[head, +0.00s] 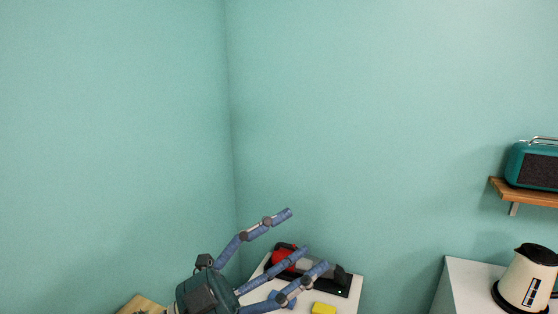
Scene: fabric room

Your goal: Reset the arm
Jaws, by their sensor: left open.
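My left gripper (304,240) comes in at the bottom, left of the middle. Its dark body has blue jointed fingers that reach to the right and are spread apart. It is open, and nothing is seen held between the fingers. In the picture it overlaps the white table behind it. The rest of my left arm is mostly cut off by the lower edge. My right arm and gripper do not show.
A white table (353,302) bears a black device (337,286), a red object (283,258) and a yellow block (323,309). At right, a cream kettle (527,276) stands on a white cabinet (466,283). A wooden shelf (520,192) holds a teal appliance (517,160).

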